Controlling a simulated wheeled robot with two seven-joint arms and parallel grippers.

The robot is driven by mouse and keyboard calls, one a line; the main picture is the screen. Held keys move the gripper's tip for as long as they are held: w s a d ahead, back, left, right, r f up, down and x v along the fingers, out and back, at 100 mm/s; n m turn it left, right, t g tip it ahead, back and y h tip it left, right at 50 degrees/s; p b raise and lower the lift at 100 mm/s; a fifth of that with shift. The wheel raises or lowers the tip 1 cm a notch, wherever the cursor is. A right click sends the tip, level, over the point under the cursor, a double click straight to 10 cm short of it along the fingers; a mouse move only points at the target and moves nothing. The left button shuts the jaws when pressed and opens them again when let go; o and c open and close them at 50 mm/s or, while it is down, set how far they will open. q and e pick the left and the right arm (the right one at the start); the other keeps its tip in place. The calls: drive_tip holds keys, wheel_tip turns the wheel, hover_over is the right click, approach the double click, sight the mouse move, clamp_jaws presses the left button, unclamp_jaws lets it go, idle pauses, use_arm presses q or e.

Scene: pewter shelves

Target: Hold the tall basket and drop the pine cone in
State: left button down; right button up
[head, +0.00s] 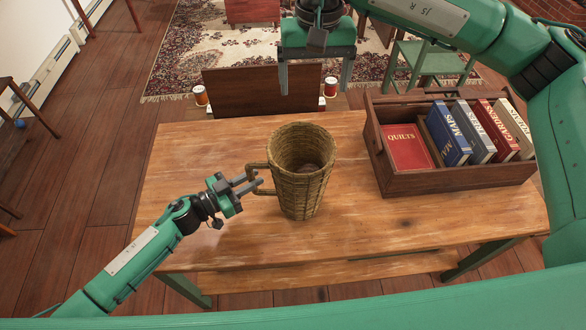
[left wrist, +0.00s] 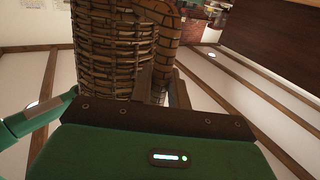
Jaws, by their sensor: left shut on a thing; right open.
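The tall woven basket (head: 300,190) stands upright on the wooden table, its side handle (head: 255,170) facing left. My left gripper (head: 256,183) is shut on that handle. The left wrist view shows the basket wall (left wrist: 115,50) and the handle (left wrist: 167,45) close in front of the jaws (left wrist: 171,92). My right gripper (head: 315,88) is open and empty, raised beyond the basket's rim in the picture. A brownish patch shows low inside the basket; I cannot tell whether it is a pine cone or the basket's floor. No pine cone is clearly visible elsewhere.
A wooden crate (head: 460,182) of several books stands at the table's right. Reddish spools (head: 200,95) sit beside a dark brown panel (head: 265,88) beyond the table (head: 370,230). A green stool (head: 430,60) stands behind. The table's front and left are clear.

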use_arm(q)
drive_tip(key=c, duration=1.3)
unclamp_jaws()
drive_tip(key=shift+o, duration=0.2)
drive_tip(key=v, duration=1.2)
